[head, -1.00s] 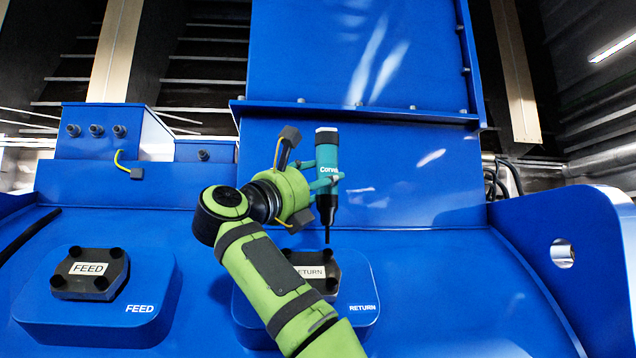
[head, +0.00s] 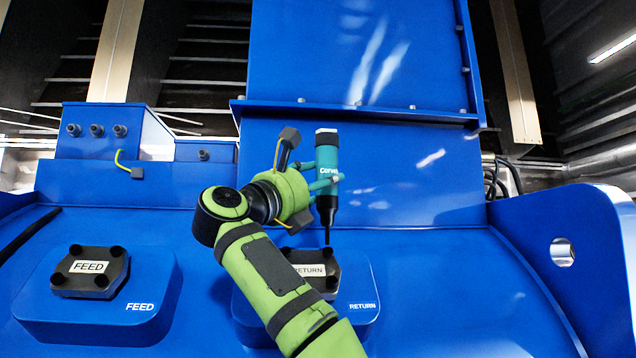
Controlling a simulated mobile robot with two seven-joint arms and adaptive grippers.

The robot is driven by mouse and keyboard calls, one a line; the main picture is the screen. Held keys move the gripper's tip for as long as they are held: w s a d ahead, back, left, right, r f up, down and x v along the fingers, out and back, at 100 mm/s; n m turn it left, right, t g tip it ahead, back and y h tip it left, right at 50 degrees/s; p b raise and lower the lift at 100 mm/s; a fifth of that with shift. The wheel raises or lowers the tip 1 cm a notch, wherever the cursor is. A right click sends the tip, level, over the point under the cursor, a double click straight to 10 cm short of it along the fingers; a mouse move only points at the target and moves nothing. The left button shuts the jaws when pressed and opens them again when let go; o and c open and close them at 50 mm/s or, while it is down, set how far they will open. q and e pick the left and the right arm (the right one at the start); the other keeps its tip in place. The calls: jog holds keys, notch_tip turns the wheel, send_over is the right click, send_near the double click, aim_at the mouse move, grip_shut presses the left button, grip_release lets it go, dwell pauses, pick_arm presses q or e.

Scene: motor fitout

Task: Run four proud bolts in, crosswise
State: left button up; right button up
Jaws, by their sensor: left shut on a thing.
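My left gripper (head: 321,184) is shut on a teal and black power driver (head: 327,160), held upright with its thin black bit pointing down. The bit's tip is at the far right bolt of the dark RETURN cover (head: 322,284); I cannot tell if it touches. The RETURN cover sits on a blue raised pad, and my left arm hides its left part. A bolt (head: 331,283) shows at its near right corner. The dark FEED cover (head: 90,270) sits on the left pad with black bolts at its corners. My right gripper is not in view.
A blue box with several grey fittings (head: 96,130) stands at the back left, with a yellow cable below. A tall blue housing (head: 360,60) rises behind the driver. A blue side plate with a hole (head: 590,250) stands at the right. The blue deck right of the RETURN pad is clear.

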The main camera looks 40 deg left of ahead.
aim_at(317, 165)
pick_arm(q)
jog(key=shift+d+f+b, duration=0.1)
jog(key=shift+f+b, duration=0.6)
jog(key=shift+f, duration=0.05)
dwell(0.6)
jog(key=shift+s+r, duration=0.1)
notch_tip(317, 165, up, 2)
jog(key=shift+r+p, duration=0.2)
jog(key=shift+p, duration=0.95)
jog(key=shift+r+p, duration=0.85)
jog(key=shift+r, duration=0.25)
jog(key=shift+f, duration=0.1)
